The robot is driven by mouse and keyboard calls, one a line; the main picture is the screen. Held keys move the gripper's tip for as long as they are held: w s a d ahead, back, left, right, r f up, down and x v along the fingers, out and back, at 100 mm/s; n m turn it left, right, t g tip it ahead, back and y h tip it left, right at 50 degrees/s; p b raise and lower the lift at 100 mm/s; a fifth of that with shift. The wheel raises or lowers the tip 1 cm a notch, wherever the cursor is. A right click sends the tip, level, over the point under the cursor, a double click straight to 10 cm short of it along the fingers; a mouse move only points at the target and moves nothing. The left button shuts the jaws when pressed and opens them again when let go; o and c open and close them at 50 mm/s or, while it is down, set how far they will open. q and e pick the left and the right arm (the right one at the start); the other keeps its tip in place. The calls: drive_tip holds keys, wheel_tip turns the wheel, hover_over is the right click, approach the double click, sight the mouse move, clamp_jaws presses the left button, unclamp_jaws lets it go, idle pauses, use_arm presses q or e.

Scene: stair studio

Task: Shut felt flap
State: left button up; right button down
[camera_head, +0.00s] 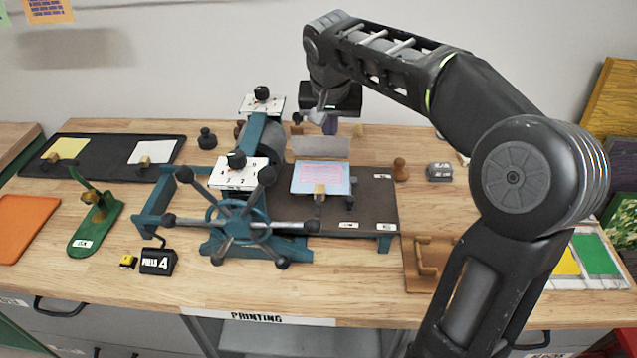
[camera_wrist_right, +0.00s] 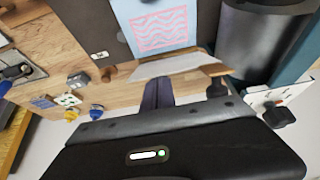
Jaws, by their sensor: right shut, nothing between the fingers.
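The felt flap (camera_head: 320,147) is a pale grey panel standing raised along the back edge of the press bed (camera_head: 375,205), behind a light blue sheet with a pink wavy pattern (camera_head: 320,175). In the right wrist view the flap (camera_wrist_right: 180,66) shows as a thin pale strip beside the sheet (camera_wrist_right: 160,25). My right gripper (camera_head: 330,124) points down behind the flap, shut and empty. Its fingers (camera_wrist_right: 158,92) show in the wrist view near the flap; I cannot tell whether they touch it. My left gripper is not in view.
A teal press with a roller (camera_wrist_right: 258,45) and spoked wheel (camera_head: 235,225) stands left of the flap. A wooden knob (camera_head: 401,169) and a grey block (camera_head: 439,172) stand to the right.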

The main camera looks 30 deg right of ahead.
drive_tip(key=shift+s+a+f+b, duration=0.2)
drive_tip(key=shift+s+f+b, duration=0.05)
drive_tip(key=shift+b, duration=0.15)
drive_tip(key=shift+s+a, duration=0.2)
drive_tip(key=shift+s, duration=0.05)
drive_tip(key=shift+s+a+f+b, duration=0.15)
drive_tip(key=shift+s+f+b, duration=0.2)
drive_tip(key=shift+b, duration=0.3)
drive_tip(key=shift+s+a, duration=0.15)
drive_tip(key=shift+a, duration=0.05)
drive_tip(key=shift+f, duration=0.1)
